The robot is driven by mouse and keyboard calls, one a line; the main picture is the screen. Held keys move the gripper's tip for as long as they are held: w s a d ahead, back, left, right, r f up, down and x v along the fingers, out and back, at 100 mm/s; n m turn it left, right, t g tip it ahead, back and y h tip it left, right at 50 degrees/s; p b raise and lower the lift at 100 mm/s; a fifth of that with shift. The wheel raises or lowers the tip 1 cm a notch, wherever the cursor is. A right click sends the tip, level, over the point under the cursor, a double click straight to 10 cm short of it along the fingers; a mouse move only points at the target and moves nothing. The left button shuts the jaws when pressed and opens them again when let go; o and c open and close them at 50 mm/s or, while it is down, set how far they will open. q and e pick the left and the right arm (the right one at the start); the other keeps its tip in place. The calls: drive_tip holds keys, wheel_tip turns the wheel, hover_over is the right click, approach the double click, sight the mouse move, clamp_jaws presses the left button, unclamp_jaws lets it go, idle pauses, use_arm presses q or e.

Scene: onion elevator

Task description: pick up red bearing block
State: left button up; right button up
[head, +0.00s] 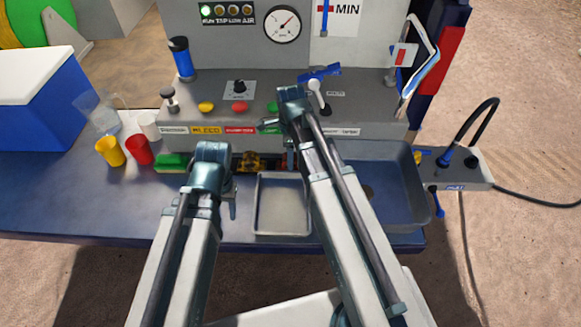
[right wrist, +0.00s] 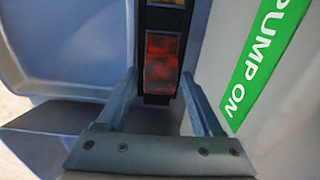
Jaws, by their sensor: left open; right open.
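The red bearing block (right wrist: 162,62) sits in a dark slotted holder (right wrist: 157,99) in the right wrist view, with a yellow block (right wrist: 165,3) beside it. In the head view the red block (head: 285,163) is mostly hidden behind my right arm. My right gripper (right wrist: 159,80) is open, its two fingers on either side of the red block in the picture; I cannot tell whether they touch it. It points down at the holder in the head view (head: 290,152). My left gripper (head: 228,190) is over the bench front, clear of the blocks; its fingers are largely hidden.
A metal tray (head: 283,228) lies in front of the holder. A grey basin (head: 398,165) is at right. A green block (head: 171,163) and yellow (head: 115,155), red (head: 138,150) and white (head: 149,126) cups stand at left. The panel (head: 350,115) with knobs rises close behind.

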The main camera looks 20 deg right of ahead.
wheel_tip(320, 180, down, 2)
drive_tip(key=shift+f+b, duration=0.1)
drive_tip(key=shift+b, duration=0.45)
clamp_jaws()
